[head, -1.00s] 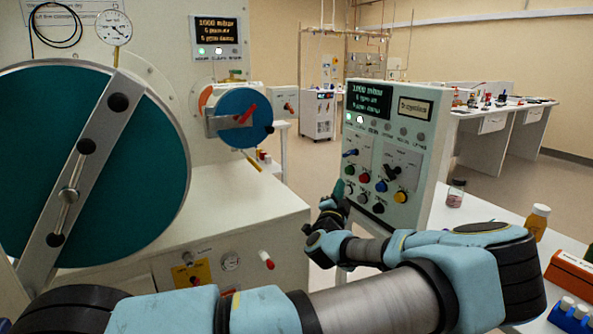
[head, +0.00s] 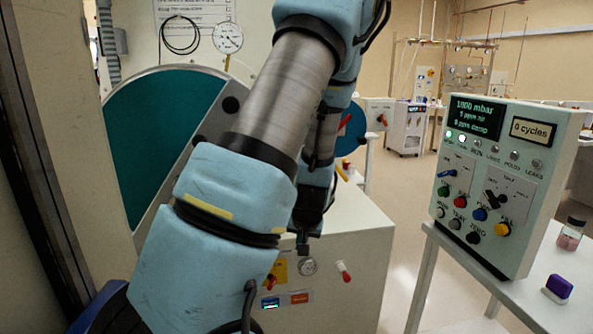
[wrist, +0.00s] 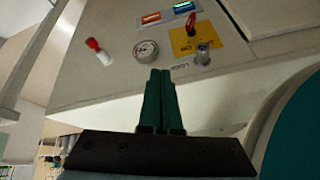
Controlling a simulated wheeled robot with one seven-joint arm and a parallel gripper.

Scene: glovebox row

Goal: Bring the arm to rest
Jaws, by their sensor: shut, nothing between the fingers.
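My arm (head: 285,95) rises bent across the middle of the head view, covering part of the large teal round door (head: 150,130). My gripper hangs low in front of the pale glovebox housing; in the wrist view its green fingers (wrist: 160,75) are together with nothing between them. Ahead of the fingertips, the wrist view shows a round gauge (wrist: 145,49), a yellow plate with a red-handled valve (wrist: 196,37) and a red-capped fitting (wrist: 95,44) on the housing. The fingers look apart from these.
A control panel (head: 505,180) with knobs and a "0 cycles" display stands on a white table at right. A purple-topped block (head: 558,287) and a jar (head: 571,234) are beside it. A dark upright frame (head: 35,150) stands close at left. Open floor (head: 400,235) lies between housing and table.

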